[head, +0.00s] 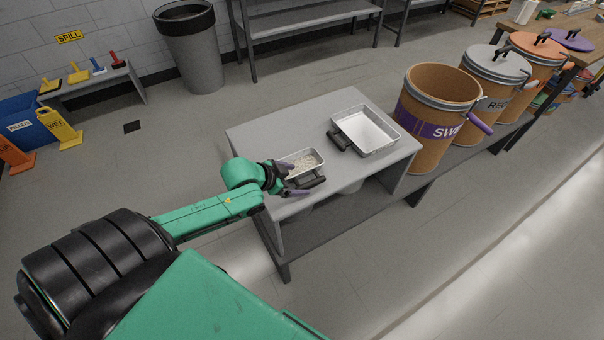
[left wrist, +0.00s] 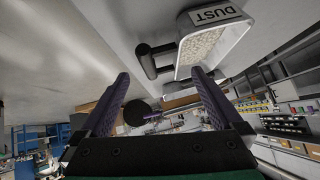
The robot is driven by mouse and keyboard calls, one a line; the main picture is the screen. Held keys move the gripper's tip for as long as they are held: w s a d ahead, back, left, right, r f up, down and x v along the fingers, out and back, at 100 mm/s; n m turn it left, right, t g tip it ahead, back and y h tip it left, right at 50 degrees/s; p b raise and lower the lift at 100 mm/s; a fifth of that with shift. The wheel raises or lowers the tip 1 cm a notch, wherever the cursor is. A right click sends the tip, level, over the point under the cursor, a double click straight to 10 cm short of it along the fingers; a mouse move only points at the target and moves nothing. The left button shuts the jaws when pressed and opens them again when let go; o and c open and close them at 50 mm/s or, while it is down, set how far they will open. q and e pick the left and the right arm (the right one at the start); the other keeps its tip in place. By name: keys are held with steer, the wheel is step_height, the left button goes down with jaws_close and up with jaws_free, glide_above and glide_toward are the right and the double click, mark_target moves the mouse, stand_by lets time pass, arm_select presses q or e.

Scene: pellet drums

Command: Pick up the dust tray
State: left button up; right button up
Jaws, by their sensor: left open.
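The dust tray (head: 316,157) is a small metal tray with pale pellets in it, near the front left edge of a grey bench (head: 262,128). In the left wrist view the tray (left wrist: 243,33) shows a DUST label on its end and a dark bar handle (left wrist: 148,62) on its side. My left gripper (head: 291,179) is open beside the tray, with its purple fingers to either side of the handle. In the left wrist view the handle lies near the fingertips (left wrist: 160,73); I cannot tell if they touch it. My right gripper is not in view.
A larger white-lined tray (head: 366,131) with a dark handle stands farther right on the bench. Drums stand to the right, the nearest an open brown one with a purple band (head: 428,135). A grey bin (head: 192,55) stands by the wall. The bench's middle is clear.

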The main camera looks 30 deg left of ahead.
arm_select(q)
steer(key=x, duration=0.5)
steer(key=shift+w+d, duration=0.1)
steer(key=shift+w, duration=0.1)
steer(key=shift+r, duration=0.15)
jaws_close()
steer(key=shift+r, duration=0.1)
step_height(320, 180, up, 20)
steer(key=shift+p, duration=0.35)
